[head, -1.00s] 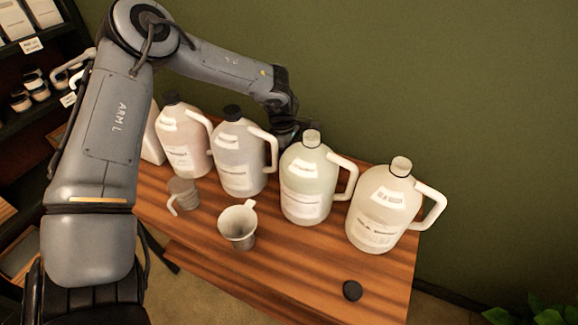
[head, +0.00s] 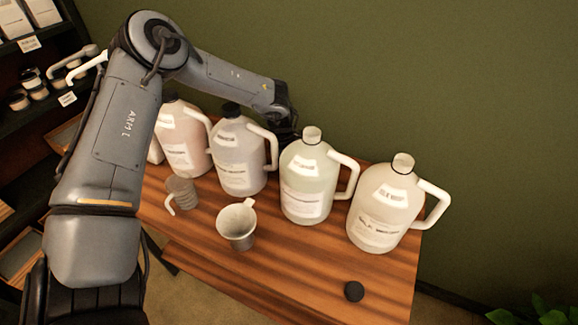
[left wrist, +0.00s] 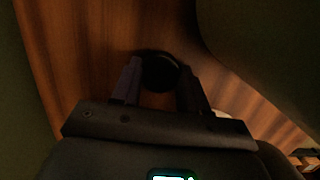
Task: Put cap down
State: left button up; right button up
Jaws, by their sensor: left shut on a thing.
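My left gripper (left wrist: 158,88) is shut on a black cap (left wrist: 160,70); the wrist view shows the round cap between its fingers over the wooden table. I cannot tell whether the cap touches the wood. In the head view the fingers and this cap are hidden behind the jugs. A second black cap (head: 354,291) lies at the table's front right. The pale green jug (head: 309,182) and the cream jug (head: 383,205) have no black cap on their necks. The grey jug (head: 238,160) and the pinkish jug (head: 182,140) have black caps. My right gripper is out of view.
A metal cup with a spout (head: 237,228) and a smaller grey cup (head: 182,194) stand in front of the jugs on the wooden table (head: 295,262). The front right of the table is mostly clear. A green wall rises behind. Shelves stand at the left.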

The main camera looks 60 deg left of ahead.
pick_arm(q)
jog(key=shift+s+a+f, duration=0.1)
jog(key=shift+f, duration=0.1)
jog(key=o, duration=0.7)
jog(key=shift+o, duration=2.3)
jog(key=shift+w, duration=0.2)
jog(key=shift+s, duration=0.15)
jog(key=shift+r+p, duration=0.3)
jog(key=shift+p, duration=0.05)
notch_tip(320, 180, up, 12)
jog(key=a+p, duration=0.1)
jog(key=p, duration=0.1)
jog(key=shift+s+a+r, duration=0.15)
jog(key=shift+s+r, duration=0.1)
jog(key=shift+s, duration=0.2)
